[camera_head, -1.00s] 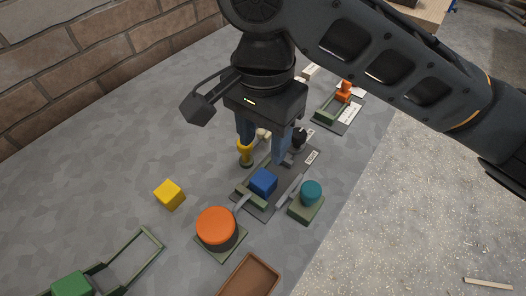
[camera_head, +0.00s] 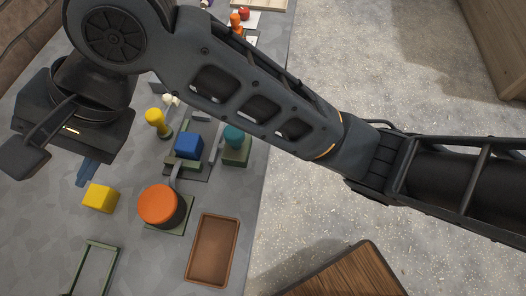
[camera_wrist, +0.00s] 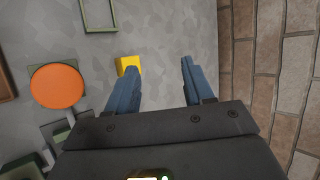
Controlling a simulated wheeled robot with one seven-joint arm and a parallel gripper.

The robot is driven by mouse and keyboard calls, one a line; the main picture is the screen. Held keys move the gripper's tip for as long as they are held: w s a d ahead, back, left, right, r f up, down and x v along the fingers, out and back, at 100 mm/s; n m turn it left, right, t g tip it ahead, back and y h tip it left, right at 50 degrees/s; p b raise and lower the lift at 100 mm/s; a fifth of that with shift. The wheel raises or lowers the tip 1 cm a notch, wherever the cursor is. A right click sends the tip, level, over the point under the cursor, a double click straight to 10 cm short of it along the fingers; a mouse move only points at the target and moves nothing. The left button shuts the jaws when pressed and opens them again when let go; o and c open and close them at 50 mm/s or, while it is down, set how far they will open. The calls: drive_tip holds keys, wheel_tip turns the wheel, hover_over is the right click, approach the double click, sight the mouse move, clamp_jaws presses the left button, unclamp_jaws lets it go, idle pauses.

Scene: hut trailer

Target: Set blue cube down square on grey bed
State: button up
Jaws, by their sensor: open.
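The blue cube (camera_head: 188,145) rests on the dark grey bed (camera_head: 200,172), between grey rails and beside a green block, in the head view. It looks roughly in line with the bed, but I cannot tell exactly how square it is. My gripper (camera_head: 88,174) is up to the left of the cube, clear of it, with one blue finger showing below the dark body. In the wrist view my gripper (camera_wrist: 158,70) has its fingers wide apart with only bare grey table between them. The cube is not visible there.
A yellow cube (camera_head: 100,198) lies below my gripper in the head view. An orange disc (camera_head: 158,204), a brown tray (camera_head: 212,250), a yellow peg (camera_head: 156,120) and a teal knob (camera_head: 234,136) surround the bed. A brick wall (camera_wrist: 290,80) borders the table.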

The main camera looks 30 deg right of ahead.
drive_tip(key=s+d+f+m+t+h, duration=0.1)
drive_tip(key=s+d+f+t, duration=0.1)
drive_tip(key=d, duration=0.4)
drive_tip(key=s+d+f+m+t+h, duration=0.1)
drive_tip(key=s+d+f+t, duration=0.2)
drive_tip(key=d+f+t, duration=0.2)
drive_tip(key=s+d+f+m+t+h, duration=0.1)
drive_tip(key=s+d+f+t+h, duration=0.1)
drive_tip(key=d+t, duration=0.4)
drive_tip(key=shift+s+d+f+m, duration=0.4)
drive_tip(key=shift+s+d+f, duration=0.15)
drive_tip(key=shift+s+f, duration=0.2)
drive_tip(key=s+d+r+n+h, duration=0.1)
drive_tip(key=s+d+n, duration=0.3)
drive_tip(key=s+d, duration=0.4)
drive_tip(key=s+d+r+n+t+h, duration=0.1)
drive_tip(key=s+d+n+h, duration=0.3)
drive_tip(key=s+d, duration=0.4)
drive_tip(key=shift+s+d+r+n, duration=0.3)
drive_tip(key=shift+s+n, duration=0.2)
drive_tip(key=shift+s, duration=0.65)
